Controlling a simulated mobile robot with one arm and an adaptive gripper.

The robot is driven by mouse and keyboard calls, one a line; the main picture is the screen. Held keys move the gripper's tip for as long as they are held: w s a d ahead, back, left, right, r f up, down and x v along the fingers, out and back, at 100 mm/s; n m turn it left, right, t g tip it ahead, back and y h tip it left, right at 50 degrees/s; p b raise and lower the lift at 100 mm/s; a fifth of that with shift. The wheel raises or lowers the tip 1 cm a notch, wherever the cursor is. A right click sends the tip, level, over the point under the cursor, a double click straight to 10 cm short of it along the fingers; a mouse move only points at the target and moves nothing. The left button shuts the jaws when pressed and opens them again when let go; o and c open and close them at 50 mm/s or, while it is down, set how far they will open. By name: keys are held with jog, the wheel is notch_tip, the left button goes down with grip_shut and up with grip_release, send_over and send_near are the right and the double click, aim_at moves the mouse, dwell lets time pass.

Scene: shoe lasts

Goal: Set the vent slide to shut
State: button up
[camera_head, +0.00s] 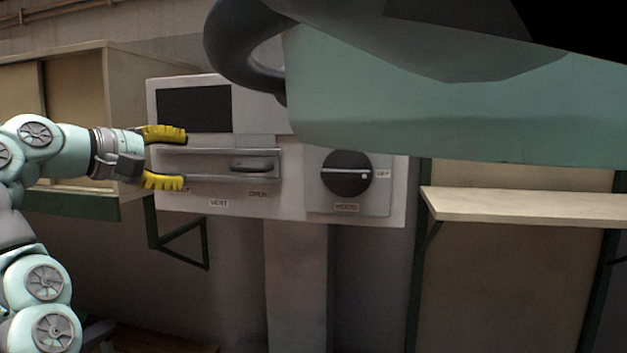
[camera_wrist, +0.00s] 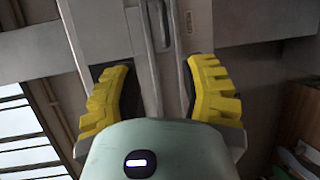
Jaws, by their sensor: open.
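The vent slide (camera_head: 254,166) is a grey handle on two horizontal rails in a pale control panel (camera_head: 285,205). It sits toward the right end of its track, above the "OPEN" label (camera_head: 258,194). The left label, partly hidden by my gripper, ends in "UT". My gripper (camera_head: 175,158) has yellow fingers, is open and empty, and stands at the left end of the rails, apart from the handle. In the wrist view, my gripper's fingers (camera_wrist: 163,85) are spread either side of the rails, and the slide handle (camera_wrist: 165,17) shows beyond them near the top edge.
A round black knob (camera_head: 346,172) is on the panel's right, with a dark screen (camera_head: 194,109) at upper left. A pale shelf (camera_head: 530,207) juts out at right, and a cabinet (camera_head: 75,75) stands at left. A large teal body covers the upper right.

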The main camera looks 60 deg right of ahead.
aim_at(244, 169)
jog(key=d+p, duration=0.3)
jog(key=p, duration=0.1)
jog(key=d+f+p, duration=0.1)
jog(key=d+p, duration=0.2)
jog(key=d+f+p, duration=0.1)
jog(key=d+p, duration=0.2)
jog(key=p, duration=0.1)
jog(key=shift+s+d+f+p, duration=0.1)
jog(key=shift+s+d+p, duration=0.25)
jog(key=shift+d, duration=0.05)
jog(key=shift+w+d+f+p, duration=0.1)
jog(key=shift+d+f+p, duration=0.1)
jog(key=shift+d+p, duration=0.65)
jog(key=shift+d+f+p, duration=0.15)
jog(key=shift+d+p, duration=0.65)
jog(key=shift+p, duration=0.05)
jog(key=shift+w+d+f+p, duration=0.1)
jog(key=shift+d+f+p, duration=0.1)
jog(key=shift+d+p, duration=0.65)
jog(key=shift+o, duration=0.5)
jog(key=shift+s, duration=0.1)
grip_shut()
jog(key=shift+f, duration=0.1)
